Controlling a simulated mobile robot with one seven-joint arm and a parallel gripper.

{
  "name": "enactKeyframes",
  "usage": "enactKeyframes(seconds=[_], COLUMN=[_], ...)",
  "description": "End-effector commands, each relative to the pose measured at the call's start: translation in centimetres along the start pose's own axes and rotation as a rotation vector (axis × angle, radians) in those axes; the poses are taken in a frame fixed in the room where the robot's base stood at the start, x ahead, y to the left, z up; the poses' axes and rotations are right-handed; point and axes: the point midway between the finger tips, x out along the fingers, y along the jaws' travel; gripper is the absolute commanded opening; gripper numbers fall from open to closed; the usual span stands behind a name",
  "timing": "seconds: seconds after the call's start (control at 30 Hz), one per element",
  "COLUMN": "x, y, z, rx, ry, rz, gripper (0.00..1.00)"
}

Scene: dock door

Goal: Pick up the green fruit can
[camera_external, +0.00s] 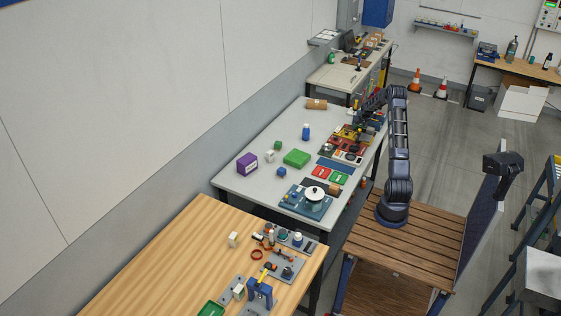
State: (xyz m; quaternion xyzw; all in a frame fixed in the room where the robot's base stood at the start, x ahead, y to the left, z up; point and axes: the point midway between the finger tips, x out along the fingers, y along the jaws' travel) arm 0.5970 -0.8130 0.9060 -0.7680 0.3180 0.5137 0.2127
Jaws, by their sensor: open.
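A small green object (277,145) stands on the grey table (235,185), near its back edge by the wall. It may be the green fruit can, but it is too small to make out a label. My gripper (359,114) is at the far right part of the same table, above the coloured items there, and well apart from the small green object. Its fingers are tiny and dark in this view. I see nothing held in it.
A brown roll (316,104) lies at the far end. A wooden table (165,255) is in front.

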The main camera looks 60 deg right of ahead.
Motion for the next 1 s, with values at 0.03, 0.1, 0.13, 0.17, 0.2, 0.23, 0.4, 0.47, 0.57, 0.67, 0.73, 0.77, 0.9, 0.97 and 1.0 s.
enactKeyframes(seconds=[0.03, 0.1, 0.13, 0.17, 0.2, 0.23, 0.4, 0.47, 0.57, 0.67, 0.73, 0.77, 0.9, 0.97, 1.0], x=[0.5, 0.7, 0.8, 0.8, 0.8, 0.8, 0.8, 0.8, 0.8, 0.7, 0.7, 0.7, 0.3, -0.2, -0.7], y=[0.0, 0.0, 0.0, 0.0, 0.0, 0.0, 0.0, 0.0, 0.0, 0.0, 0.0, 0.0, 0.0, 0.0, 0.0], z=[0.0, 0.0, 0.0, 0.0, 0.0, 0.0, 0.0, 0.0, 0.0, 0.0, 0.0, 0.0, -0.2, -0.5, -0.7], rx=[0.0, 0.0, 0.0, 0.0, 0.0, 0.0, 0.0, 0.0, 0.0, 0.0, 0.001, 0.001, 0.0, 0.0, 0.0], ry=[0.0, 0.001, 0.001, 0.001, 0.001, 0.001, 0.001, 0.001, 0.001, 0.001, 0.001, 0.001, 0.002, 0.002, 0.002], rz=[0.0, 0.0, 0.0, 0.0, 0.0, 0.0, 0.0, 0.0, 0.0, 0.0, 0.0, 0.0, 0.001, 0.001, 0.001], gripper=[0.72, 0.72, 0.72, 0.72, 0.72, 0.72, 0.53, 0.41, 0.21, 0.2, 0.2, 0.2, 0.2, 0.2, 0.2])
